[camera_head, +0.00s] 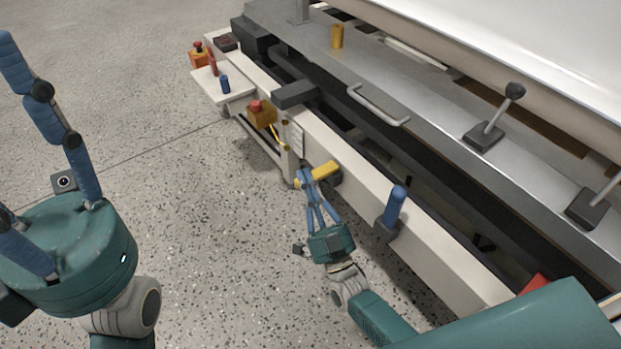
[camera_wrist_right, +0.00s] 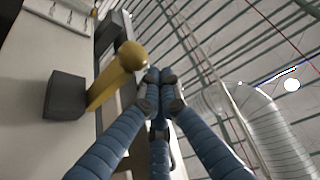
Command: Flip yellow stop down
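The yellow stop (camera_head: 326,170) is on the side of the white rail, in the middle of the head view. In the right wrist view the yellow stop (camera_wrist_right: 112,78) is a yellow lever with a rounded end, fixed to a dark grey block (camera_wrist_right: 65,98). My right gripper (camera_head: 307,176) is just left of the stop in the head view. In the wrist view its blue fingertips (camera_wrist_right: 160,78) are together, beside the lever and not around it. Whether they touch it I cannot tell. My left gripper (camera_head: 22,140) is open and empty over the floor at far left.
A blue handle (camera_head: 394,207) stands on the rail right of my right gripper. A red-topped yellow box (camera_head: 262,113) and a small white shelf (camera_head: 228,88) are farther along. Black-knobbed levers (camera_head: 497,115) stand on the metal bed. The speckled floor (camera_head: 190,190) is clear.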

